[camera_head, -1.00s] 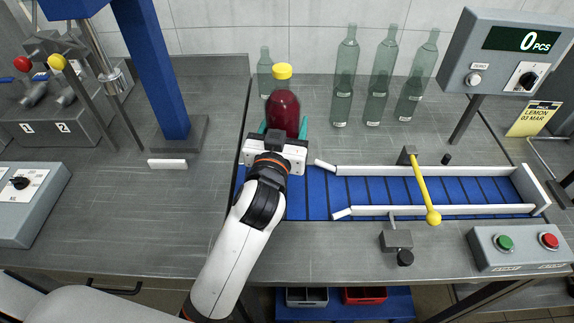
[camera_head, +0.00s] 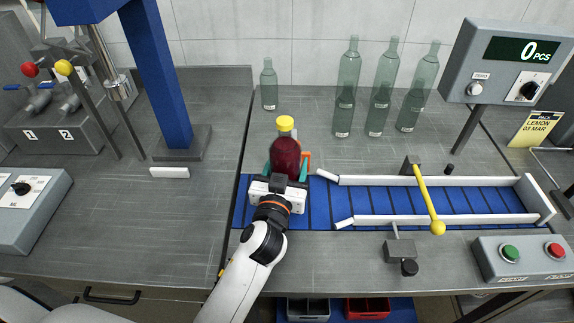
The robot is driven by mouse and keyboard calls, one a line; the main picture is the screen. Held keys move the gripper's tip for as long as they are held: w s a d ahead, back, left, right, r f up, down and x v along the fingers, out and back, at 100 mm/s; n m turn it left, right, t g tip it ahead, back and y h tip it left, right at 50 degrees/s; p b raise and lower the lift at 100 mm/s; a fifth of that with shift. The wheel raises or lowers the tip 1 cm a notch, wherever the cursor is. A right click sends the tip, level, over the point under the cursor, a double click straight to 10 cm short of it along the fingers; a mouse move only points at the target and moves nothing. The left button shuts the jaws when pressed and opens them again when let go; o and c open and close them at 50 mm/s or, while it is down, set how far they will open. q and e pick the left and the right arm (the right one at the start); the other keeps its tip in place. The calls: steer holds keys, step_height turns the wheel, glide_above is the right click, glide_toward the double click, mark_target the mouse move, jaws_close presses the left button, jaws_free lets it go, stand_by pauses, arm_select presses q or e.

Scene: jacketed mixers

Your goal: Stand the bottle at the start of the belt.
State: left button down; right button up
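The bottle (camera_head: 286,155) is dark red with a yellow cap (camera_head: 285,123) and looks about upright. My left gripper (camera_head: 286,172) has its teal fingers on either side of the bottle and is shut on it. The bottle is at the left end of the blue belt (camera_head: 321,205), near its back edge. Its base is hidden by the gripper, so I cannot tell whether it touches the belt. My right gripper is not in view.
White guide rails (camera_head: 425,181) line the belt, with a yellow-knobbed lever (camera_head: 430,200) across it. An orange part (camera_head: 307,158) stands close to the bottle's right. Several greenish glass bottles (camera_head: 384,90) stand behind. A button box (camera_head: 522,256) is front right.

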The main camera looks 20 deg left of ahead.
arm_select(q)
steer(key=c, duration=0.7)
jaws_free()
steer(key=shift+f, duration=0.1)
steer(key=o, duration=0.3)
steer(key=shift+s, duration=0.3)
steer(key=s+b, duration=0.1)
steer(key=s, duration=0.6)
steer(key=s+d+b, duration=0.1)
steer(key=s, duration=0.2)
steer(key=shift+s+b, duration=0.35)
steer(key=shift+s, duration=0.4)
